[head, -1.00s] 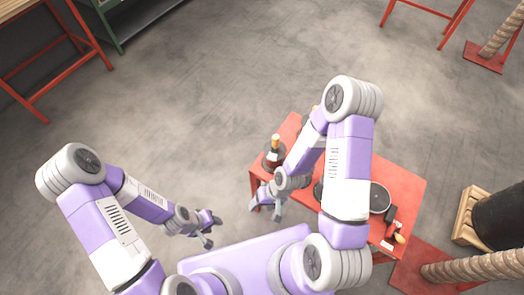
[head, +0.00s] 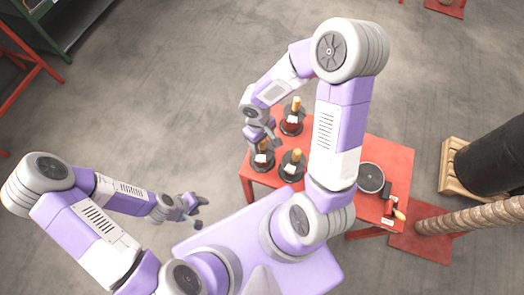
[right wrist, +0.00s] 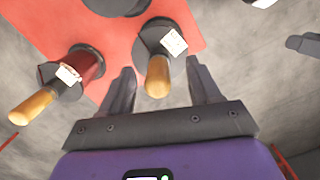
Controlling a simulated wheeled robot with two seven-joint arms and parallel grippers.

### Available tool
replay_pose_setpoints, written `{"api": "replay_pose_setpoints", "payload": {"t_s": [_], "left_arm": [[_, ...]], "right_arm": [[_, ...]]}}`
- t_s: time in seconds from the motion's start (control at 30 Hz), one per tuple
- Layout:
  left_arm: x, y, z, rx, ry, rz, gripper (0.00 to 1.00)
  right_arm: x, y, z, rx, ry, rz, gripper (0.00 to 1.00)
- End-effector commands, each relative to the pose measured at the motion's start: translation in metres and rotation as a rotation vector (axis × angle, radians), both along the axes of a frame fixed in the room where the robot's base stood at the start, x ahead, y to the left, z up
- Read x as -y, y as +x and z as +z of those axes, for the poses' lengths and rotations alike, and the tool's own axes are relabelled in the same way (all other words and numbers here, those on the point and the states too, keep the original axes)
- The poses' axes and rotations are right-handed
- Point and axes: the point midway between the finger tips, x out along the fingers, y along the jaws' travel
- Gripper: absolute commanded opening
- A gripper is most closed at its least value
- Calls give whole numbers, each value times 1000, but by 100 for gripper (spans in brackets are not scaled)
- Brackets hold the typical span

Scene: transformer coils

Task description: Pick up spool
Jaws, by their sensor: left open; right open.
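Several dark-flanged spools with tan handles stand on the red table (head: 400,160). One spool (head: 262,160) stands at the table's near left corner, partly hidden under my right gripper (head: 263,138). Another spool (head: 292,166) stands just right of it, and a third spool (head: 291,122) with a red winding stands further back. In the right wrist view, one spool (right wrist: 172,42) has its tan handle between the open fingertips of my right gripper (right wrist: 160,72); I see no grip on it. A red-wound spool (right wrist: 82,68) is to its left. My left gripper (head: 193,208) is open and empty, away from the table.
A round dark-topped item (head: 371,178) and a tool with a tan handle (head: 398,214) lie on the table's right side.

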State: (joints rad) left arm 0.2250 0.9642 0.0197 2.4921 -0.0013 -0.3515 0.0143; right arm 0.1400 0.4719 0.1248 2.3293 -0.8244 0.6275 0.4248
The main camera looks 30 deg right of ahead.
Motion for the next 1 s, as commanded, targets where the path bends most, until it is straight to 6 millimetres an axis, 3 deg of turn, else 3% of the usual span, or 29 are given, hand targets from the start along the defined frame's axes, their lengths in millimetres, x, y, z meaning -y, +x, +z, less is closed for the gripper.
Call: {"api": "replay_pose_setpoints", "payload": {"t_s": [0.03,0.2,0.5,0.9,1.0], "left_arm": [[0,1,-7,1,0,0,43],[0,1,-15,2,0,1,43],[0,1,-14,2,0,1,43],[0,1,-14,2,0,1,43],[0,1,-14,2,0,1,43]], "right_arm": [[1,1,-13,-3,1,-1,62],[2,0,-33,-2,1,-1,62],[2,0,-35,-1,1,-1,61],[2,0,-35,0,1,-1,0],[2,0,-35,0,1,-1,0]]}}
